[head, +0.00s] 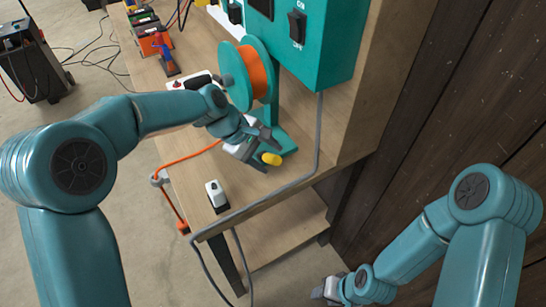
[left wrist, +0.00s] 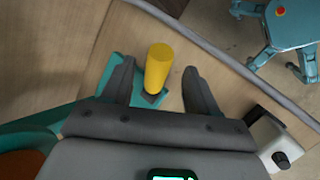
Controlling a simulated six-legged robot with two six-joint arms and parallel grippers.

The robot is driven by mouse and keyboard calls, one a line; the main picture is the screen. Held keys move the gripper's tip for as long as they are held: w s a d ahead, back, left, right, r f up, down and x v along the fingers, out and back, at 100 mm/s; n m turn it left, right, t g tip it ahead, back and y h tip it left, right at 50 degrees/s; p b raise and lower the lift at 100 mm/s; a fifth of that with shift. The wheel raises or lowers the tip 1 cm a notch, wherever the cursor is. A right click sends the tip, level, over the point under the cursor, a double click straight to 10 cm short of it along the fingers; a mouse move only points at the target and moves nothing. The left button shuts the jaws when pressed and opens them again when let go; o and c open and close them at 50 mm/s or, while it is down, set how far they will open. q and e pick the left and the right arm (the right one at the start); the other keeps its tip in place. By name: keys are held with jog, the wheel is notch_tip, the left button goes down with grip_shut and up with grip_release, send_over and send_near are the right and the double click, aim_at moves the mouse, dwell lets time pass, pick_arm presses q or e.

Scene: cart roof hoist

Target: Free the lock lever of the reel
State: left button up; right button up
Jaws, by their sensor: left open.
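The reel (head: 241,78) is a teal drum wound with orange cable, standing on a teal base on the bench. Its lock lever (head: 271,159) has a yellow grip and sits low at the near end of that base. The lever also shows in the left wrist view (left wrist: 158,66), rising from a dark foot. My left gripper (head: 262,149) is open at the lever. In the left wrist view its two fingers stand on either side of the yellow grip, with gaps showing on both sides. My right gripper (head: 326,290) is low beside the bench, small and partly hidden by its arm.
The wooden bench (head: 290,196) carries a teal switch box (head: 325,45) behind the reel. A grey cable (head: 318,140) runs from it along the bench. A small white device (head: 216,193) sits at the near edge. An orange cable (head: 190,156) hangs over the left edge.

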aim_at(269, 157)
pick_arm(q)
jog(key=x, duration=0.3)
jog(key=shift+w+a, duration=0.1)
jog(key=shift+w, duration=0.15)
jog(key=shift+f, duration=0.1)
jog(key=shift+s, duration=0.15)
jog(key=shift+f, duration=0.1)
